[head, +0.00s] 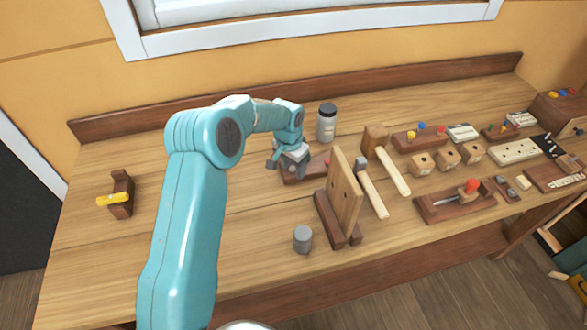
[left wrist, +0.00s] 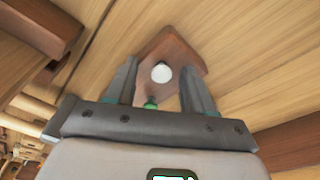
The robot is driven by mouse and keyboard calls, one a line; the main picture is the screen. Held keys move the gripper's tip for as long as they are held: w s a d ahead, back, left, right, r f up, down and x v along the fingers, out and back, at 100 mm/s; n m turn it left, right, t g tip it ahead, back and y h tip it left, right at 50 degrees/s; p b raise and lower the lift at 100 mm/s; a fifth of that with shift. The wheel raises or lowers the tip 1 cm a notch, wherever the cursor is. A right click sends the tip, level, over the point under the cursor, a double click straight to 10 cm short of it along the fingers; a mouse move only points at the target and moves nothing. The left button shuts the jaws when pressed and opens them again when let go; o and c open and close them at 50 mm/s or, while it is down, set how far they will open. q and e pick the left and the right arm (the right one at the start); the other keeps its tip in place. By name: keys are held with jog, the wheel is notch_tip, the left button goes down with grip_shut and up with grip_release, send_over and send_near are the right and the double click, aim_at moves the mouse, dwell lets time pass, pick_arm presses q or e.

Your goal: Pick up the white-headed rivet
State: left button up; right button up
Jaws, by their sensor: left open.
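The white-headed rivet (left wrist: 162,73) shows its round white head in the left wrist view, standing in a reddish-brown wooden block (left wrist: 178,50). My left gripper (left wrist: 159,66) is open above the block, with one finger on each side of the white head and nothing held. A green-headed rivet (left wrist: 150,103) shows nearer the palm. In the head view my left gripper (head: 287,166) covers much of the block (head: 310,174) and hides the white head. A red head shows at the block's right end. My right gripper is not in view.
An upright wooden panel on a stand (head: 345,195) is close to the right of the block. Mallets (head: 392,170) lie further right. The bench on the left is mostly clear.

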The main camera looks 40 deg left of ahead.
pick_arm(q)
jog(key=shift+s, duration=0.15)
jog(key=shift+s+a+r, duration=0.1)
jog(key=shift+a, duration=0.05)
jog(key=c, duration=0.5)
grip_shut()
